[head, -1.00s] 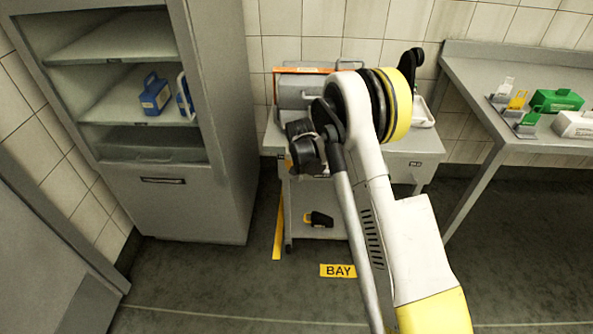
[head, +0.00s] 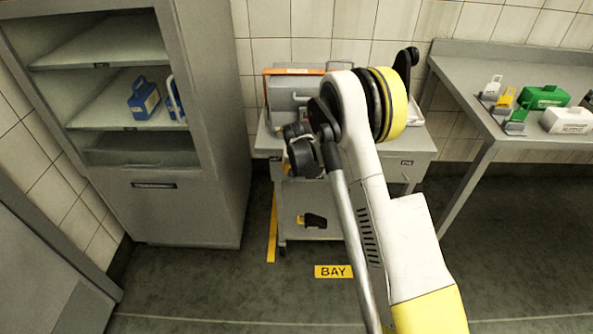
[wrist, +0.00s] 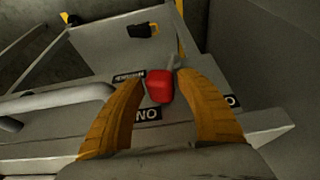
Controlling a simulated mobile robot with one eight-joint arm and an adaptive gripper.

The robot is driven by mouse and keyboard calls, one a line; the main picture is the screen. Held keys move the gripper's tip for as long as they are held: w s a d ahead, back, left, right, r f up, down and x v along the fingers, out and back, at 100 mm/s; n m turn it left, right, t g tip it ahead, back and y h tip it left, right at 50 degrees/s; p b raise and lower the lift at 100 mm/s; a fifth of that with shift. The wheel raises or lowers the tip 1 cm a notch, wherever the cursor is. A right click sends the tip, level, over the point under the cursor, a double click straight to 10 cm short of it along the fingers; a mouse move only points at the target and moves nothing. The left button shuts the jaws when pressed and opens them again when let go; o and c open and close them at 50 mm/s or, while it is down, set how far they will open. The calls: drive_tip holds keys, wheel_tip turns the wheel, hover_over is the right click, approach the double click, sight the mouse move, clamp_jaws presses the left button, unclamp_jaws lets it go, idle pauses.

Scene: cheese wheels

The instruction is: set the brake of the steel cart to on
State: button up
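The steel cart (head: 418,146) stands against the tiled wall, partly hidden behind my arm in the head view. In the wrist view a red knob (wrist: 160,87) on a short grey lever lies over the cart's panel. Dark labels sit around it; one (wrist: 148,113) reads ON upside down, and another (wrist: 129,76) is too small to read surely. My gripper (wrist: 160,80) is open, with its two orange fingers on either side of the red knob and small gaps visible. In the head view my gripper (head: 304,152) is dark and its fingers are hard to make out.
A grey cabinet (head: 205,120) stands left of the cart, and a grey table (head: 470,80) with green and white items stands right. A grey machine (head: 290,93) sits on the cart. A dark object (head: 314,220) lies on its lower shelf. The floor in front is clear.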

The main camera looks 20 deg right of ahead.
drive_tip(key=shift+r, duration=0.1)
drive_tip(key=shift+a+r, duration=0.1)
drive_tip(key=shift+r, duration=0.15)
drive_tip(key=v, duration=1.1)
drive_tip(key=shift+s+r, duration=0.15)
drive_tip(key=shift+s, duration=0.05)
